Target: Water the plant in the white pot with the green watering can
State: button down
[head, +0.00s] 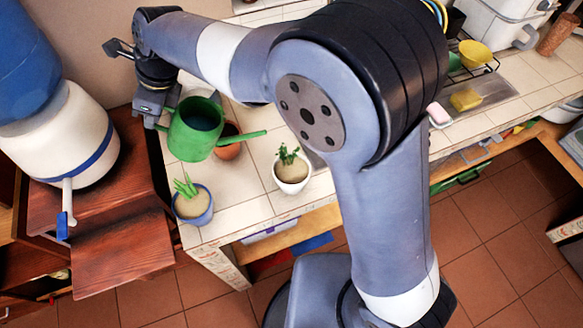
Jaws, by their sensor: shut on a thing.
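The green watering can (193,142) is held by my gripper (165,125) at the left end of the tiled counter. Its spout points right, toward the white pot, and its tip is apart from the plant. The can hides part of the gripper's fingers, and I see no water flowing. The white pot (291,180) with a small green plant (287,156) stands on the counter, to the right of and below the spout tip in the picture.
A blue pot (193,212) with a plant stands at the counter's left front corner. A terracotta pot (228,150) is partly hidden behind the can. A water dispenser (75,140) stands at left. A yellow sponge (466,99) and yellow bowl (475,54) are by the sink.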

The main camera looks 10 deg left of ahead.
jog(key=shift+w+d+r+y, duration=0.1)
jog(key=shift+d+y, duration=0.3)
jog(key=shift+d, duration=0.2)
dwell(0.8)
jog(key=a+h, duration=0.1)
jog(key=a, duration=0.1)
jog(key=a+h, duration=0.1)
jog(key=h, duration=0.1)
jog(key=shift+s+a+f, duration=0.2)
jog(key=shift+a+f, duration=0.15)
jog(key=shift+f, duration=0.05)
jog(key=shift+s+a+r+t+h, duration=0.1)
jog(key=shift+a+r+t+h, duration=0.1)
jog(key=shift+a+h, duration=0.5)
jog(key=shift+s+a+r+t+h, duration=0.1)
jog(key=shift+a+t+h, duration=0.1)
jog(key=shift+a+h, duration=0.5)
jog(key=shift+d, duration=0.2)
dwell(0.4)
